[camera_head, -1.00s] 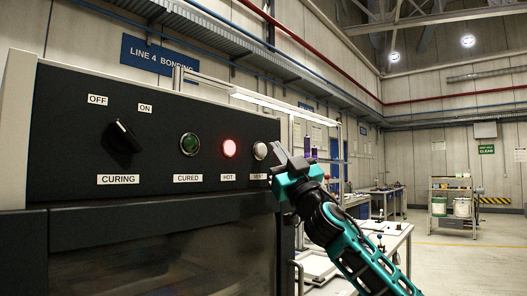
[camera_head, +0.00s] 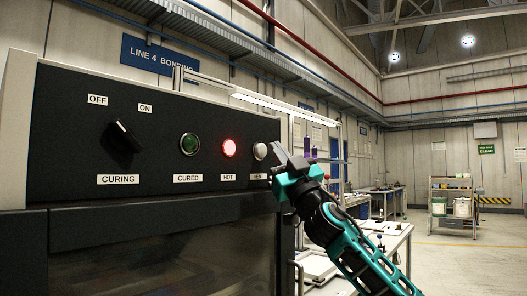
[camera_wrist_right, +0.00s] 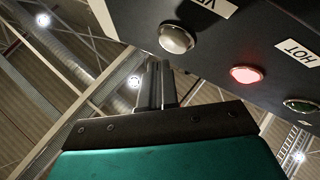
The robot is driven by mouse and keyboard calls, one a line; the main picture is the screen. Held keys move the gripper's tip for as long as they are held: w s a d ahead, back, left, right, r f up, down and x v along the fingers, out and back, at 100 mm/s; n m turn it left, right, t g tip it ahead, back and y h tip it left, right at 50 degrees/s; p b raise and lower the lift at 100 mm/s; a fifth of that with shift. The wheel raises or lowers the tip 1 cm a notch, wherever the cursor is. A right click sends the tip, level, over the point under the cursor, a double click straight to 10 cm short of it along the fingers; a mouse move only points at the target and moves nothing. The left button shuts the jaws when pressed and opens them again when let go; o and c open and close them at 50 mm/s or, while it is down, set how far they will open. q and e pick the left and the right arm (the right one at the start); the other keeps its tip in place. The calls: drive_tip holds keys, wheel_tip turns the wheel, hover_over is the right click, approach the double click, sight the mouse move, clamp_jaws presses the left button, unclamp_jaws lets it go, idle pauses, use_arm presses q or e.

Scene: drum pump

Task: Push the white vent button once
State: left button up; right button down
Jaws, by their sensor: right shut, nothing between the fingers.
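The white vent button (camera_head: 261,150) is a round pale dome at the right end of the dark control panel (camera_head: 70,165), above the partly covered VENT label. It also shows in the right wrist view (camera_wrist_right: 176,37), upper middle. My right gripper (camera_head: 279,151) is shut and empty, its tip just right of the button in the head view. Whether the tip touches the panel cannot be told. My left gripper is not in view.
Left of the button are the lit red HOT lamp (camera_head: 229,148), the green CURED lamp (camera_head: 189,144) and the black CURING knob (camera_head: 124,137). A dark window (camera_head: 160,265) lies below the panel. Benches (camera_head: 390,235) and a shelf rack (camera_head: 452,205) stand to the right.

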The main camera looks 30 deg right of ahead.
drive_tip(key=shift+w, duration=0.1)
idle(0.3)
drive_tip(key=shift+w+a, duration=0.2)
drive_tip(key=shift+w, duration=0.1)
drive_tip(key=shift+w+a, duration=0.15)
drive_tip(key=shift+w, duration=0.3)
idle(0.8)
drive_tip(key=shift+s, duration=0.15)
drive_tip(key=shift+s+d, duration=0.3)
drive_tip(key=shift+s, duration=0.4)
drive_tip(key=s, duration=0.1)
drive_tip(key=s+d, duration=0.1)
drive_tip(key=s, duration=0.1)
drive_tip(key=s+d, duration=0.1)
drive_tip(key=shift+s, duration=0.25)
